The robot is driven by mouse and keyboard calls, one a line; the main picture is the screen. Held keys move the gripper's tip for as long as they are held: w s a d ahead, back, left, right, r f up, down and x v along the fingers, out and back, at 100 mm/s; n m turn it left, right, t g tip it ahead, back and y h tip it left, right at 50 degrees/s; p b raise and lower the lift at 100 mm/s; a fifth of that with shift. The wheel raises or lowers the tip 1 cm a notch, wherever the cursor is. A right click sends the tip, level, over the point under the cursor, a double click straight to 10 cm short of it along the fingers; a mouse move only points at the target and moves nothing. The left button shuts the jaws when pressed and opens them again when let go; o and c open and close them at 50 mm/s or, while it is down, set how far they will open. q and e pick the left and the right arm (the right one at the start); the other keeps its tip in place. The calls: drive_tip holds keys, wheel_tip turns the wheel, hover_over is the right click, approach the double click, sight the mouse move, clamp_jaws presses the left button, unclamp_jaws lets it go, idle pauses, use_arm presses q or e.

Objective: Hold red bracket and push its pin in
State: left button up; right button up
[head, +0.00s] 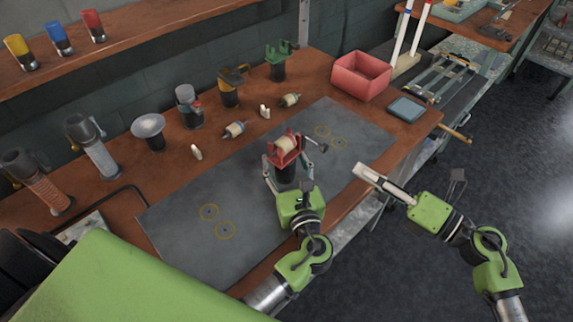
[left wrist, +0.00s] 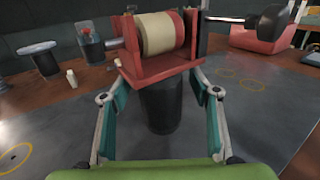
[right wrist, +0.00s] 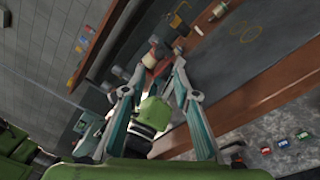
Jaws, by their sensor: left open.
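The red bracket (head: 284,150) stands upright on a dark round post (left wrist: 160,105) on the grey mat. A cream roller with a red band (left wrist: 163,33) sits between its side walls. The pin (head: 316,143), a dark rod with a blocky head, sticks out on the bracket's right side; it also shows in the left wrist view (left wrist: 270,19). My left gripper (left wrist: 160,82) is open, its fingers on either side of the post just under the bracket. My right gripper (head: 363,173) is open and empty, to the right of the bracket, by the table's front edge.
The grey mat (head: 240,185) has yellow ring marks. Behind it stand several coloured holders, small rollers and white pegs. A red bin (head: 361,76) and a blue-grey tray (head: 407,109) lie at the right end.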

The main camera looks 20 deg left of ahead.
use_arm(q)
drive_tip(key=c, duration=1.5)
drive_tip(key=shift+c, duration=0.2)
use_arm(e)
clamp_jaws()
drive_tip(key=s+d+f+n+t, duration=0.2)
drive_tip(key=s+d+n, duration=0.1)
drive_tip(key=n, duration=0.6)
drive_tip(key=shift+s+d+f+n+y, duration=0.3)
drive_tip(key=shift+d+f+y, duration=0.1)
drive_tip(key=shift+d, duration=0.35)
